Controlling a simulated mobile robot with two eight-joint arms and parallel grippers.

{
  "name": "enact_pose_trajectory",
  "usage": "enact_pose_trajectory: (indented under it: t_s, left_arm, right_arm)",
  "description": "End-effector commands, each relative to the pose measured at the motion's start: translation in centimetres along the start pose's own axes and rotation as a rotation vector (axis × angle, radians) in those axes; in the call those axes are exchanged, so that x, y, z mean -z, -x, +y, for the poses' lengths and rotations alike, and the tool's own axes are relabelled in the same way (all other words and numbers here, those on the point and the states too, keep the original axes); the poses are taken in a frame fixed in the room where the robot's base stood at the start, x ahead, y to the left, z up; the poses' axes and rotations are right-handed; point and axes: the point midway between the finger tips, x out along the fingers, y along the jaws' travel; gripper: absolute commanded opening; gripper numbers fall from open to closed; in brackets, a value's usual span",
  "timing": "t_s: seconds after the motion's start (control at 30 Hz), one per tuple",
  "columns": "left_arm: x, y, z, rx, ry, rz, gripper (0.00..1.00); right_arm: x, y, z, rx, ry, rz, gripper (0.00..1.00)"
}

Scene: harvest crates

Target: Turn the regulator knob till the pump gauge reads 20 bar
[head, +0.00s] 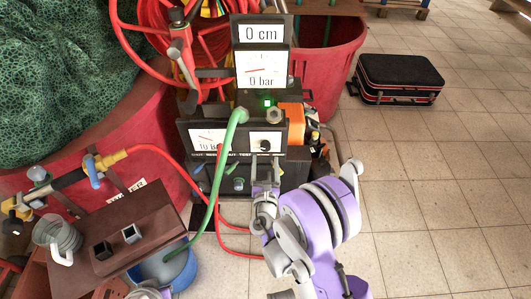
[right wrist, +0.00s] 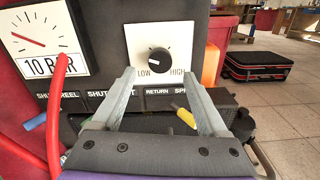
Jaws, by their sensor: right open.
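The black regulator knob (head: 265,145) sits on a white plate marked LOW and HIGH, on the right of the dark panel. A second gauge (head: 262,70) above reads 0 bar, under a 0 cm display (head: 261,33). My right gripper (right wrist: 158,80) is open in front of the panel, its fingertips just below and either side of the knob, apparently not touching it.
A green hose (head: 231,130) and red hoses (head: 155,150) run around the panel. An orange part (head: 292,117) is right of it. A brown stand (head: 125,235) and blue bucket (head: 165,268) are at lower left. A black case (head: 400,78) lies on open tiled floor at right.

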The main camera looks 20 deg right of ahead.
Motion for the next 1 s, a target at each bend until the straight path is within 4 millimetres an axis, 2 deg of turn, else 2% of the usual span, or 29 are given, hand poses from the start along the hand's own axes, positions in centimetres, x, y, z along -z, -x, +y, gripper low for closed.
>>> enact_pose_trajectory:
  t_s: [0.1, 0.23, 0.4, 0.63, 1.0]
  left_arm:
    - [-0.1, -0.2, 0.0, 0.000, 0.000, -0.001, 0.00]
    - [-0.1, -0.3, 0.0, 0.000, 0.000, -0.001, 0.00]
    - [-0.1, -0.3, 0.0, 0.000, 0.000, -0.001, 0.00]
    - [-0.1, -0.3, 0.0, 0.000, 0.000, -0.001, 0.00]
    - [-0.1, -0.3, 0.0, 0.000, 0.000, -0.001, 0.00]
  right_arm:
    - [0.1, -2.1, -0.1, 0.002, -0.001, 0.000, 0.77]
    - [0.1, -3.5, -0.1, 0.001, -0.001, 0.000, 0.77]
    - [0.0, -4.2, -0.1, 0.001, -0.002, 0.000, 0.77]
    - [0.0, -4.3, 0.0, 0.001, -0.002, 0.000, 0.77]
    - [0.0, -4.2, 0.0, 0.001, -0.002, 0.000, 0.10]
